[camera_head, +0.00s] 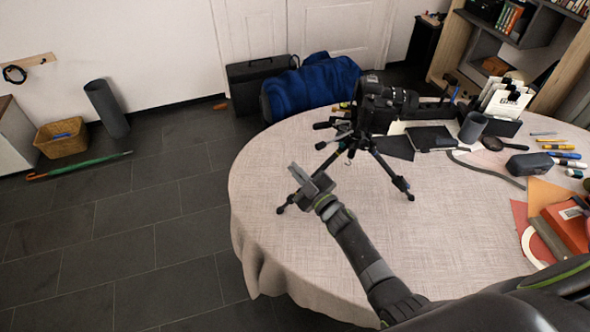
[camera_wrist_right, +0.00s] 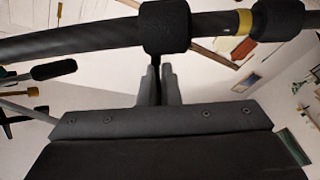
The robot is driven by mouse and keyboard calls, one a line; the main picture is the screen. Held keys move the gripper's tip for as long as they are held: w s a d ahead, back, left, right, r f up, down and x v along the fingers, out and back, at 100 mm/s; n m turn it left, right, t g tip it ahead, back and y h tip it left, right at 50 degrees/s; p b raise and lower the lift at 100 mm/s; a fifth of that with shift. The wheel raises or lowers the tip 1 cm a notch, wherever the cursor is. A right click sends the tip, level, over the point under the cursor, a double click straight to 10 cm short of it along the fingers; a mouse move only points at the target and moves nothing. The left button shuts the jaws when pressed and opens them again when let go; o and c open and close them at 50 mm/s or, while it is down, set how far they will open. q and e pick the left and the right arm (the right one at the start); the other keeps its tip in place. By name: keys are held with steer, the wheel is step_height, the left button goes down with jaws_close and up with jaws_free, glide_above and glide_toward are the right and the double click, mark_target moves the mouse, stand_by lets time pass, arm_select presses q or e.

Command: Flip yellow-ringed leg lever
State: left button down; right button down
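A black tripod (camera_head: 352,140) carrying a camera (camera_head: 385,98) stands on the round table with its legs spread. My right gripper (camera_head: 300,176) is beside its left front leg, above the cloth. In the right wrist view, a dark leg (camera_wrist_right: 80,42) crosses the top, with a black block (camera_wrist_right: 165,27), a yellow ring (camera_wrist_right: 245,22) and another black block (camera_wrist_right: 278,18). My right gripper's fingers (camera_wrist_right: 159,72) are close together with a narrow dark gap, just below the first block. Contact there cannot be told. My left gripper is out of view.
The table's (camera_head: 265,190) left and front parts are clear. Behind and right of the tripod are a dark cup (camera_head: 473,127), a dark case (camera_head: 529,164), several markers, and an orange box (camera_head: 568,228). A blue cloth bundle (camera_head: 312,85) lies beyond the table.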

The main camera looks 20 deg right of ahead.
steer(key=shift+w+d+r+m+p, duration=0.1)
steer(key=shift+d+m+p, duration=0.1)
steer(key=shift+m, duration=0.3)
steer(key=shift+d+r+m+p, duration=0.1)
steer(key=shift+m+p, duration=0.1)
steer(key=shift+m, duration=0.3)
steer(key=c, duration=1.9)
jaws_free()
steer(key=shift+c, duration=0.2)
steer(key=b+v, duration=0.1)
steer(key=v, duration=1.1)
